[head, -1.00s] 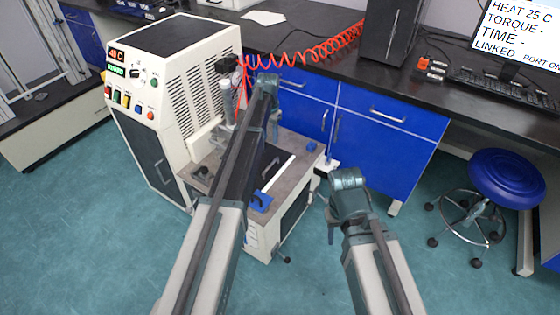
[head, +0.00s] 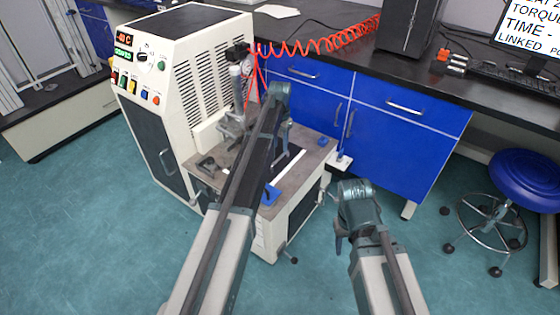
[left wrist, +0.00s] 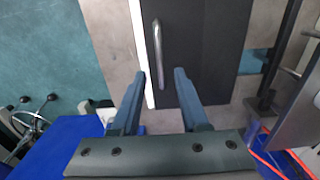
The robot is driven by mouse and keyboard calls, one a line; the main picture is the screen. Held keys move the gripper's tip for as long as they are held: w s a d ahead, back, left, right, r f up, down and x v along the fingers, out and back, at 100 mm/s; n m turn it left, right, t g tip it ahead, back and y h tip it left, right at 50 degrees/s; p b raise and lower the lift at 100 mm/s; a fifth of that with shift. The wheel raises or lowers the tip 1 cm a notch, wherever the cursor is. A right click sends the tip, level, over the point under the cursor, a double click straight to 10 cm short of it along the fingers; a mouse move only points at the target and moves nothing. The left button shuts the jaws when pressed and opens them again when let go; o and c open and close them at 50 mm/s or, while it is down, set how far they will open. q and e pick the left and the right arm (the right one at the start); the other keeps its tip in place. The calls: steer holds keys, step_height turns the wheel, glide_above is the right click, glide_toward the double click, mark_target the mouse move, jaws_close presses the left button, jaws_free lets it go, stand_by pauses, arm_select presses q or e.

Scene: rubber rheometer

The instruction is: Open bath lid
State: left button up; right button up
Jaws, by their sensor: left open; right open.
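The bath lid is a dark flat panel with a white strip along one side. In the head view the lid (head: 283,158) lies in the top of the low bench unit, partly hidden by my left arm. In the left wrist view the lid (left wrist: 205,40) shows a silver bar handle (left wrist: 160,52). My left gripper (left wrist: 160,72) is open, its two fingers on either side of the handle's lower end in the picture. I cannot tell whether they touch it. My right gripper (head: 341,230) is open and empty, hanging apart from the bench's right side.
A cream control cabinet (head: 185,85) stands left of the bath. A metal post (head: 235,90) with a red coiled hose (head: 320,46) rises behind my left arm. Blue drawers (head: 400,125) line the back, and a blue stool (head: 525,180) stands right. Floor at the front is open.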

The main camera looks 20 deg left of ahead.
mark_target(280, 157)
arm_select(q)
step_height(280, 157, down, 5)
steer(key=b, duration=0.4)
steer(key=shift+f, duration=0.15)
jaws_close()
stand_by(1.1)
